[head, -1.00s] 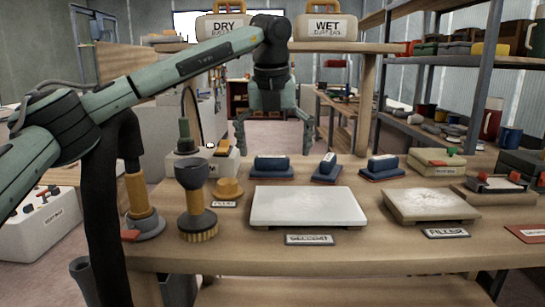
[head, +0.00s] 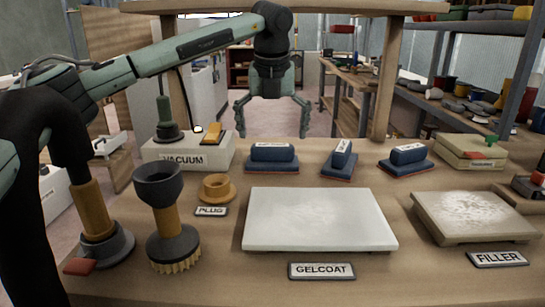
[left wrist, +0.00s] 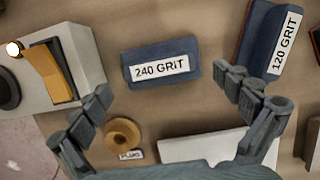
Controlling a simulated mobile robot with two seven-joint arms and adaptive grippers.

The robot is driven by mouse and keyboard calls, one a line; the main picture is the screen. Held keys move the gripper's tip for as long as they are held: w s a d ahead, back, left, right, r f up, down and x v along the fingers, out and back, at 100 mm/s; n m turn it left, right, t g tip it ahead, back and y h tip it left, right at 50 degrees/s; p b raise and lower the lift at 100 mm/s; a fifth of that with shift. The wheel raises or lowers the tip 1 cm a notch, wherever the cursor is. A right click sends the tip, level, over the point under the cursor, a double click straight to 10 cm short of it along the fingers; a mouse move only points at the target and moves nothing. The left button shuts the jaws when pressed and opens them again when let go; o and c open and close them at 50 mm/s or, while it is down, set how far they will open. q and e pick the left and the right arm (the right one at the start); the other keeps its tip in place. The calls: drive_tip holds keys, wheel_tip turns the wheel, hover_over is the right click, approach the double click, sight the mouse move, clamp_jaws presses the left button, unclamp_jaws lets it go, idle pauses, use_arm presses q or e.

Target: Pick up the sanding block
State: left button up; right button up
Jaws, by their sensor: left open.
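Three blue sanding blocks stand in a row at the back of the wooden bench. The left one (head: 272,157) reads "240 GRIT" in the left wrist view (left wrist: 162,62). The middle one (head: 340,160) is turned at an angle and reads "120 GRIT" in the left wrist view (left wrist: 268,45). The right one (head: 406,159) has a label too small to read. My left gripper (head: 271,120) is open and empty, pointing down above the back of the bench. In the left wrist view its fingers (left wrist: 168,105) spread below and to either side of the 240 grit block, not touching it.
A white gelcoat panel (head: 318,221) and a filler panel (head: 470,217) lie in front. A vacuum box (head: 190,149), an orange plug (head: 217,187) and a dark funnel-topped tool (head: 168,215) stand left.

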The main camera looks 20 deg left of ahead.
sight(272, 156)
use_arm(q)
drive_tip(key=shift+x, duration=1.45)
drive_tip(key=c, duration=1.1)
drive_tip(key=shift+c, duration=0.2)
drive_tip(key=shift+r, duration=0.15)
